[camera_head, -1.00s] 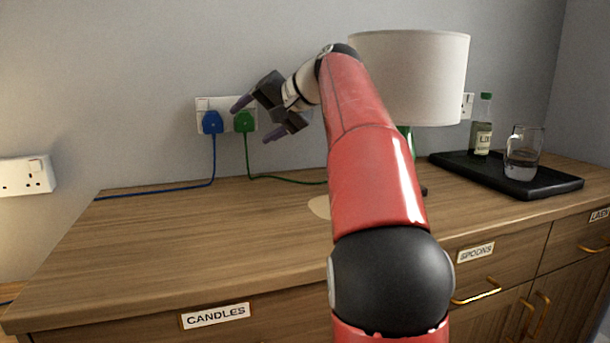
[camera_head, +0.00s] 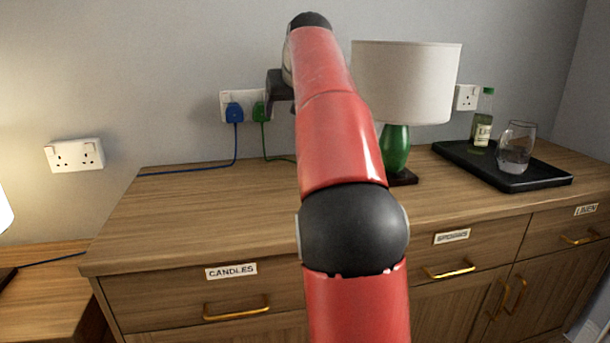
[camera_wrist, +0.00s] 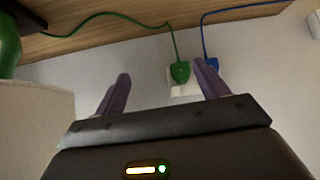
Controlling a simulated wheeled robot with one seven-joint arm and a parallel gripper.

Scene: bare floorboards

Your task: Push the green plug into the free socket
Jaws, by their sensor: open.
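The green plug (camera_head: 259,111) is at the right half of the white double wall socket (camera_head: 227,97), beside the blue plug (camera_head: 234,113). I cannot tell how far in the green plug sits. In the wrist view, the picture is upside down; the green plug (camera_wrist: 180,71) shows between my gripper's two purple fingers (camera_wrist: 163,84), nearer the right one, which covers part of the blue plug (camera_wrist: 212,63). The fingers are spread and hold nothing. In the head view, my gripper (camera_head: 279,90) is mostly hidden behind my arm, just right of the plug.
A lamp with a green base (camera_head: 396,150) stands right of my arm. A black tray (camera_head: 545,174) carries a bottle (camera_head: 483,118) and a glass (camera_head: 515,148).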

